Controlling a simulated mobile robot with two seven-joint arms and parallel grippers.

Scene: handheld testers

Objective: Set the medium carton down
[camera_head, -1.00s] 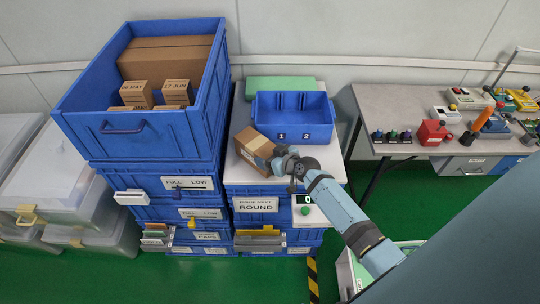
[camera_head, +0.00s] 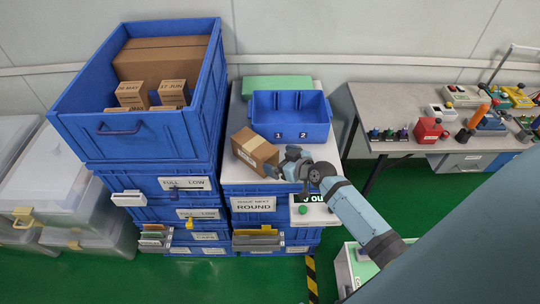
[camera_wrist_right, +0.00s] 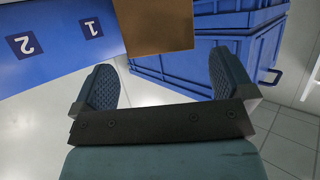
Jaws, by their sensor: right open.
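The medium carton (camera_head: 256,149), a brown box with a pale tape strip and a white label, sits at an angle on the white top (camera_head: 238,178) of the middle stack, in front of a blue two-compartment bin. My right gripper (camera_head: 279,162) is open at the carton's right side, its fingers pointing toward it. In the right wrist view the carton (camera_wrist_right: 153,25) shows beyond the two spread fingers (camera_wrist_right: 162,82), with nothing clasped between them. The carton's underside is hidden. My left gripper is not in view.
The blue bin (camera_head: 290,134), marked 1 and 2, stands behind the carton. A tall blue crate (camera_head: 130,122) with cartons inside rises close on the left. A small box with a green button (camera_head: 312,211) is at the front right. A table with testers (camera_head: 375,100) is farther right.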

